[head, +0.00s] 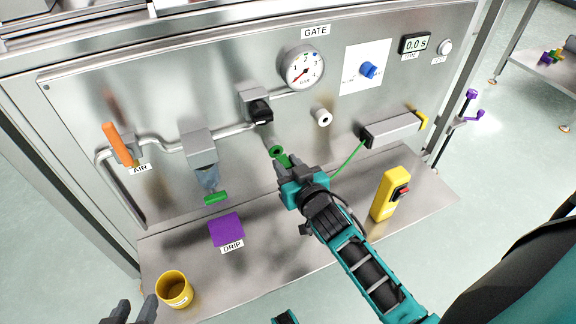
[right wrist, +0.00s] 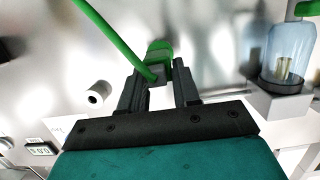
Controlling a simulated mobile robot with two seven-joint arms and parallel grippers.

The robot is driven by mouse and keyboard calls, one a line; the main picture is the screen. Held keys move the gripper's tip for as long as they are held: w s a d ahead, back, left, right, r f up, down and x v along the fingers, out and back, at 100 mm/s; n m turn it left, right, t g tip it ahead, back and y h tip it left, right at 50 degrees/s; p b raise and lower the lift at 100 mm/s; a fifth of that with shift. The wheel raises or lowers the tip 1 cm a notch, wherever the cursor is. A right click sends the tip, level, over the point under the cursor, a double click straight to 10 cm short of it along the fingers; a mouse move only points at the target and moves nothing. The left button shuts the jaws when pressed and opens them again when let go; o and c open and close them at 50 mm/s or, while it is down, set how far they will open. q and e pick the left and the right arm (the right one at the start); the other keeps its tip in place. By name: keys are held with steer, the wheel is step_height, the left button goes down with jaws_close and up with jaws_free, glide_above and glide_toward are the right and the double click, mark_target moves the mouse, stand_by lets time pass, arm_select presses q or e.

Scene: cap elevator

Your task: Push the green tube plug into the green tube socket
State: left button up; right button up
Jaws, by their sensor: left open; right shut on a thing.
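A green ring with a dark centre, which looks like the green tube socket (head: 276,151), shows just beyond my right fingertips in the head view. My right gripper (head: 287,168) is shut on the green tube plug, which is mostly hidden by the fingers. A green piece (right wrist: 159,50) shows at the fingertips in the right wrist view. The green tube (head: 349,159) runs from the gripper to the cylinder at the right. Plug and socket are very close; I cannot tell whether they touch. My left gripper (head: 134,314) is open and empty at the bottom left, partly cut off.
A black-handled valve (head: 260,110) and gauge (head: 303,68) are above the socket. A white ring (head: 322,117) and the cylinder (head: 393,130) lie right. The clear bowl (head: 207,178), purple block (head: 226,230), yellow cup (head: 174,289) and yellow switch box (head: 388,196) stand around.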

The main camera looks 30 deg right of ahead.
steer(key=shift+w, duration=1.05)
steer(key=o, duration=1.1)
steer(key=shift+s, duration=0.1)
steer(key=shift+s+r+p, duration=0.2)
steer(key=shift+s+p, duration=0.2)
steer(key=shift+s, duration=0.25)
steer(key=shift+s+r+p, duration=0.15)
steer(key=shift+s+p, duration=0.25)
steer(key=shift+s, duration=0.2)
steer(key=shift+s+a+r+p, duration=0.1)
steer(key=shift+s+r+p, duration=0.1)
steer(key=shift+s+p, duration=0.65)
steer(key=shift+s+a+r+p, duration=0.15)
steer(key=shift+s+p, duration=0.2)
steer(key=shift+s, duration=0.9)
steer(key=shift+d, duration=0.1)
